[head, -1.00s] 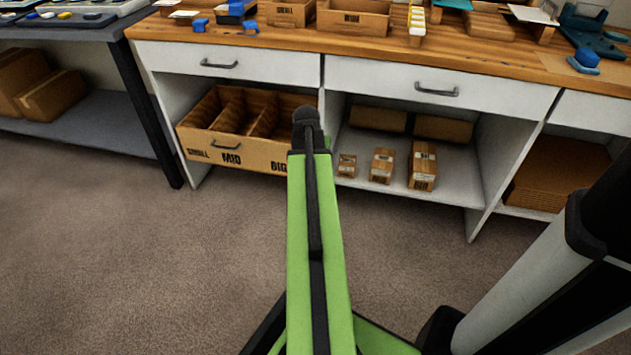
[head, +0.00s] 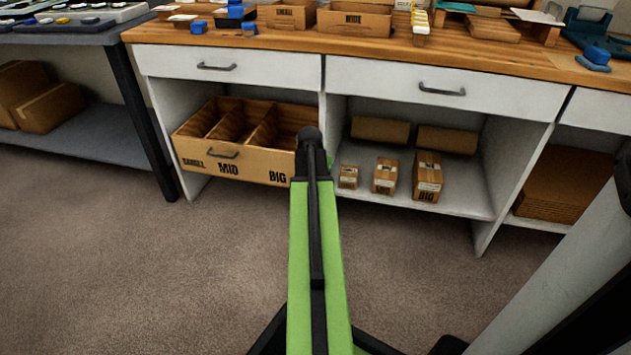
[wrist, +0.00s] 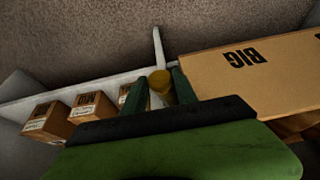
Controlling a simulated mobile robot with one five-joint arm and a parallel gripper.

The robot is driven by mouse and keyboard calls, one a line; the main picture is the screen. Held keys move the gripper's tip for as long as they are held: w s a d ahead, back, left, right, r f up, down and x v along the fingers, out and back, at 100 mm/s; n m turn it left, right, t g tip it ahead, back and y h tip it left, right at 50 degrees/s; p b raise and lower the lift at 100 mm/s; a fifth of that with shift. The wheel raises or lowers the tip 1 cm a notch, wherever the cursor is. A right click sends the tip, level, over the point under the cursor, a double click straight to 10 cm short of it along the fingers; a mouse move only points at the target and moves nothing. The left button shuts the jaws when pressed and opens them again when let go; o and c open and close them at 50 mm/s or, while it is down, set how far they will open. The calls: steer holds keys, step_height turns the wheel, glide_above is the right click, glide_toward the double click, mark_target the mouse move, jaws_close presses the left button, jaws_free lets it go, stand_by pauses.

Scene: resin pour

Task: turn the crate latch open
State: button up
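The crate (head: 205,168) is an open cardboard-brown bin marked SMALL, MID and BIG, with inner dividers and a dark handle. It sits in the left bay under the bench. Its BIG end (wrist: 235,75) fills the right of the wrist view. A round brass-coloured knob (wrist: 159,80), seemingly the latch, shows beside the crate's end. My gripper (wrist: 158,76) is open, with one dark green finger on each side of the knob. Gaps show between fingers and knob; contact cannot be made out. In the head view, my arm hides the knob and gripper.
Three labelled boxes (head: 385,176) stand in size order on the shelf (head: 455,190) right of the crate. White cabinet walls and drawers (head: 440,90) frame the bays. A grey table (head: 85,140) stands at the left. The carpet (head: 120,270) in front is clear.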

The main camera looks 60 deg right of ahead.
steer(key=shift+s, duration=0.2)
jaws_close()
steer(key=shift+s, duration=0.1)
steer(key=shift+s, duration=0.1)
stand_by(0.4)
